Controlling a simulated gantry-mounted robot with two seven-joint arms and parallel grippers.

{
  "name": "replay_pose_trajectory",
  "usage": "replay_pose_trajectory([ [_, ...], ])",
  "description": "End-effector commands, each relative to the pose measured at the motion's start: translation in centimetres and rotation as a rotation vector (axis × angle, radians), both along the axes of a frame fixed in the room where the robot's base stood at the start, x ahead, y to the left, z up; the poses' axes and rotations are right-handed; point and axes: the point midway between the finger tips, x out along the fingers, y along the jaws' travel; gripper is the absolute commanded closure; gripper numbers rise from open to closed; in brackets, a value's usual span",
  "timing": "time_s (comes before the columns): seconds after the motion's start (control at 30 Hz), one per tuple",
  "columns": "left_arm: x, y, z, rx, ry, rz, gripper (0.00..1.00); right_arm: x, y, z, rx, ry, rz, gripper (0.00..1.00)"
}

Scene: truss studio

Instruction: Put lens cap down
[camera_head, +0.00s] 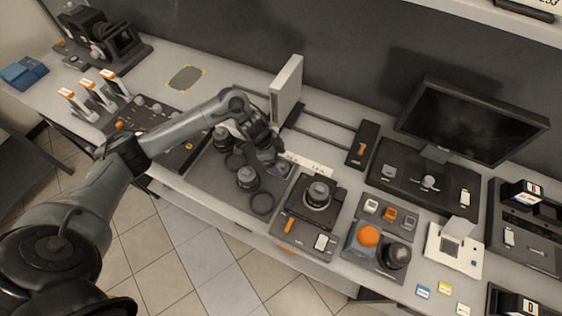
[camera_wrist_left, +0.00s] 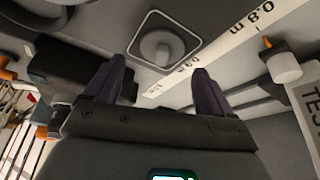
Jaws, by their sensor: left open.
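A round grey piece with a raised grip, which looks like the lens cap (camera_wrist_left: 162,47), lies inside a white-outlined square (camera_wrist_left: 190,42) in the left wrist view. My left gripper (camera_wrist_left: 160,72) is open, with a finger toward each side of the cap and nothing held between them. In the head view my left gripper (camera_head: 274,164) is low over the right back part of the dark grey mat (camera_head: 212,180); it largely hides the cap there. I cannot tell how far the fingertips are from the cap. My right gripper is not in view.
Several dark lenses, one of them (camera_head: 247,179), and a dark ring (camera_head: 261,204) lie close to the left gripper. A white scale strip (camera_head: 305,163) runs beside it. A white upright panel (camera_head: 287,88) stands behind. A dark block with a lens (camera_head: 317,196) is to the right.

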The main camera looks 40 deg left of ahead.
Motion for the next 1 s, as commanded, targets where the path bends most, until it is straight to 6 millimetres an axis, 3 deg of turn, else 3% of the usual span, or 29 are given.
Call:
replay_pose_trajectory([
  [0.3, -1.3, 1.9, 5.6, 0.001, -0.003, -0.001, 0.16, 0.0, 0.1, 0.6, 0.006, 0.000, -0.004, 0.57],
  [0.5, -1.9, 2.6, 8.0, 0.000, -0.002, -0.001, 0.16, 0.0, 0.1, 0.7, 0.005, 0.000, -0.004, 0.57],
  [1.0, -2.3, 2.9, 9.0, -0.001, 0.000, -0.001, 0.16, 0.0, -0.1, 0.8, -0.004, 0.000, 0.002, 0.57],
])
